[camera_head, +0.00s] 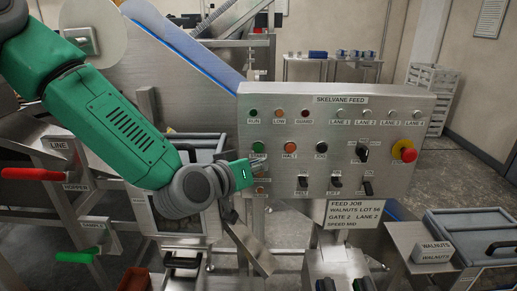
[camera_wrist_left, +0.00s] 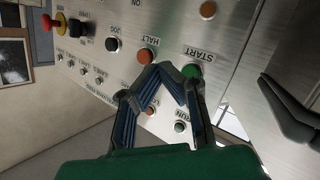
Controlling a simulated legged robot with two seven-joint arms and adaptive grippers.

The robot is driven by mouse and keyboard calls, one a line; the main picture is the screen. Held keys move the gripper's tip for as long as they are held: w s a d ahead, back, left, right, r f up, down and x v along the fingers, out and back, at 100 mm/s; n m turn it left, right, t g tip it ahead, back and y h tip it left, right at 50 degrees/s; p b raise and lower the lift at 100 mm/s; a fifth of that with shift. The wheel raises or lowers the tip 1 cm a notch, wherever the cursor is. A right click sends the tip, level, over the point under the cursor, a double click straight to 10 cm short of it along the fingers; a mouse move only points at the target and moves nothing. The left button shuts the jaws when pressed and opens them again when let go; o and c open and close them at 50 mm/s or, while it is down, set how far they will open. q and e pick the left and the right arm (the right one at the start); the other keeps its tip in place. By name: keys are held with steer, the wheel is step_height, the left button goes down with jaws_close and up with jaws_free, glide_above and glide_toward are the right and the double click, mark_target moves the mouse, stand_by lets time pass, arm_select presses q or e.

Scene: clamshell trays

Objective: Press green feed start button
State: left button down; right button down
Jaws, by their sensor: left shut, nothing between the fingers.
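The green start button (camera_head: 258,147) is at the left of the panel's second row. In the left wrist view the green button (camera_wrist_left: 192,71) beside the START label shows just right of my fingertips. My left gripper (camera_head: 259,163) is just below it in the head view, by the panel's left side. In the left wrist view the left gripper (camera_wrist_left: 165,73) has its fingers shut with nothing between them. The tips overlap the panel between the START button and the orange HALT button (camera_wrist_left: 146,56). I cannot tell whether they touch the panel. My right gripper is not in view.
The steel control panel (camera_head: 395,105) carries lamps, an orange halt button (camera_head: 290,147), a black jog button (camera_head: 321,146), switches and a red emergency stop (camera_head: 404,150) on yellow. A feed job sign (camera_head: 353,213) hangs below. A walnuts tray (camera_head: 480,225) stands at right.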

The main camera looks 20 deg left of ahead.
mark_target(258, 148)
arm_select(q)
steer(key=w, duration=0.1)
steer(key=w+a, duration=0.1)
steer(key=w, duration=0.1)
steer(key=shift+w+a, duration=0.15)
steer(key=shift+w, duration=0.05)
steer(key=shift+a, duration=0.25)
steer(key=shift+d, duration=0.45)
steer(key=shift+a, duration=0.35)
steer(key=shift+w+d, duration=0.1)
steer(key=shift+d, duration=0.05)
steer(key=shift+w, duration=0.2)
steer(key=shift+w+r, duration=0.1)
